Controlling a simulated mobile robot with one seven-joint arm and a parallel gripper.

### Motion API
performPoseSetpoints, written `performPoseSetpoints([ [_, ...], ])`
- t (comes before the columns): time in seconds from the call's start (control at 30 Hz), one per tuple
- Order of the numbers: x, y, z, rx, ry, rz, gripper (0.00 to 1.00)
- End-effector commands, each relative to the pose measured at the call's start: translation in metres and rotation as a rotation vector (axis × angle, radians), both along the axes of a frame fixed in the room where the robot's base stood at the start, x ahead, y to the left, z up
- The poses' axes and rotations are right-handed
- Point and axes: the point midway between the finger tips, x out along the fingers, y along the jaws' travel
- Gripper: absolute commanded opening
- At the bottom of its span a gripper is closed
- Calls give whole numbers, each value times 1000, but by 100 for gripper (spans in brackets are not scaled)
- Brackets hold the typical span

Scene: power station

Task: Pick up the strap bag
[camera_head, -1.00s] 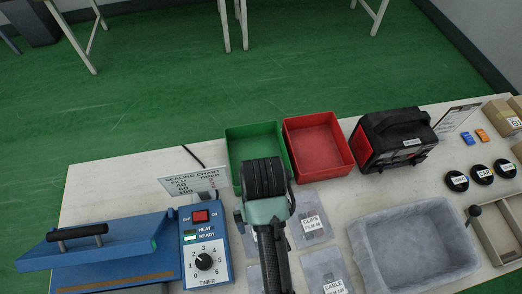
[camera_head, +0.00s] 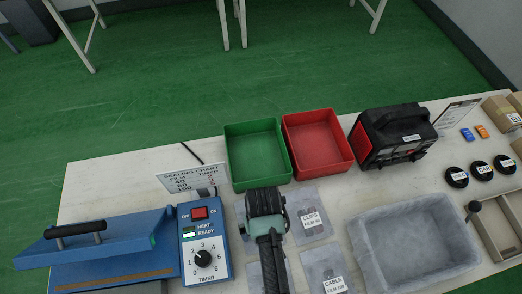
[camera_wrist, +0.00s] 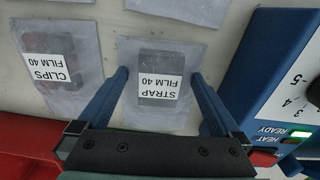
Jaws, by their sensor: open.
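The strap bag (camera_wrist: 158,112) is a clear flat bag with a dark item inside and a white label reading "STRAP FILM 40". It lies on the table, upside down in the wrist view. My gripper (camera_wrist: 159,75) is open, with one blue finger on each side of the bag's middle. Its fingers look empty; how high they are above the table I cannot tell. In the head view my arm hides most of the strap bag, and its left edge (camera_head: 240,212) shows beside the sealer. The fingertips are hidden there.
The blue heat sealer (camera_head: 206,245) stands close left of the bag. The clips bag (camera_head: 308,222) and cable bag (camera_head: 322,262) lie to the right. Green (camera_head: 257,185) and red (camera_head: 320,174) bins stand behind. A grey tray (camera_head: 372,268) is at right.

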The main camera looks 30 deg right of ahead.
Motion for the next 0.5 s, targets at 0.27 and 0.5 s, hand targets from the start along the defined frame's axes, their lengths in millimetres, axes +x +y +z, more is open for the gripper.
performPoseSetpoints([
  [0.27,0,0,1,0,-1,0,77],
  [0.5,0,0,1,0,-1,0,33],
])
